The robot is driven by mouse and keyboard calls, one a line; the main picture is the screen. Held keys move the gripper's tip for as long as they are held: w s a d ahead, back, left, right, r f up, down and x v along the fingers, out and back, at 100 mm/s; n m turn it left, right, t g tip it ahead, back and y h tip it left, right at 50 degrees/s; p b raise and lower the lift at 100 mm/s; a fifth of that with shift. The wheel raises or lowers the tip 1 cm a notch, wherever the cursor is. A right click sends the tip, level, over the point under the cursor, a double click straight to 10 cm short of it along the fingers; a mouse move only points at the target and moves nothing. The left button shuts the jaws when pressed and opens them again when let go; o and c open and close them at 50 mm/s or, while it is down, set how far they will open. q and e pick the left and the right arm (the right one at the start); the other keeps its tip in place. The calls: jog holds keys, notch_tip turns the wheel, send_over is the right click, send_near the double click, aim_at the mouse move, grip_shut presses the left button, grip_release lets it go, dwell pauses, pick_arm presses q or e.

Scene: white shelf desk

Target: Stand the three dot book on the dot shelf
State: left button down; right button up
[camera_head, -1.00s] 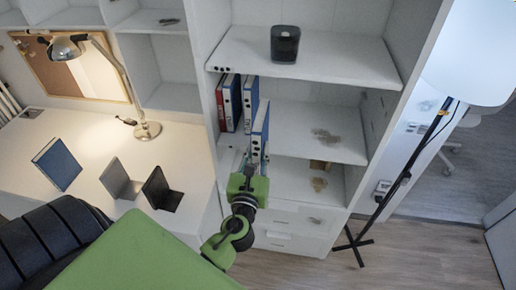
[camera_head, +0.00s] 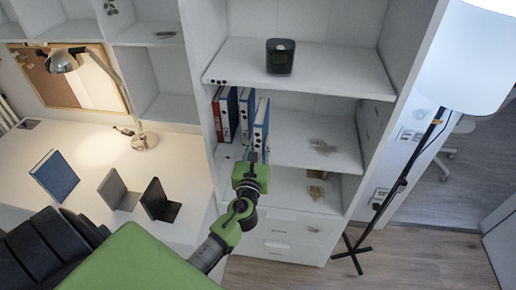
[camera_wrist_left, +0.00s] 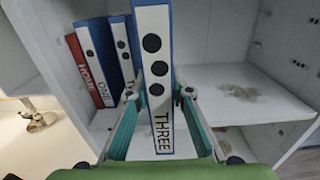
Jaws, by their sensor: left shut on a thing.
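The three dot book (camera_head: 261,124) is blue with a white spine and stands upright at the middle shelf. In the left wrist view its spine (camera_wrist_left: 155,84) shows three black dots and the word THREE. My left gripper (camera_head: 256,156) is shut on it, its teal fingers (camera_wrist_left: 157,103) on either side of the lower spine. A red book (camera_wrist_left: 90,70), a blue ONE book (camera_wrist_left: 101,58) and another blue book (camera_wrist_left: 124,48) stand to its left. The dot shelf (camera_head: 330,84) has a dotted label on its front edge, above the books. My right gripper is out of view.
A dark speaker-like box (camera_head: 280,57) stands on the dot shelf, whose right part is bare. A lamp (camera_head: 143,141), bookends (camera_head: 160,200) and a blue book (camera_head: 54,176) are on the desk. A floor lamp (camera_head: 424,150) stands right.

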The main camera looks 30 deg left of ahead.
pick_arm(q)
jog(key=f+b+x, duration=0.1)
jog(key=b+x, duration=0.3)
jog(key=x, duration=1)
jog(key=shift+f, duration=0.15)
jog(key=shift+w+a, duration=0.1)
jog(key=shift+a, duration=0.05)
dwell(0.4)
jog(key=c, duration=1.7)
grip_release()
jog(key=v, duration=1.2)
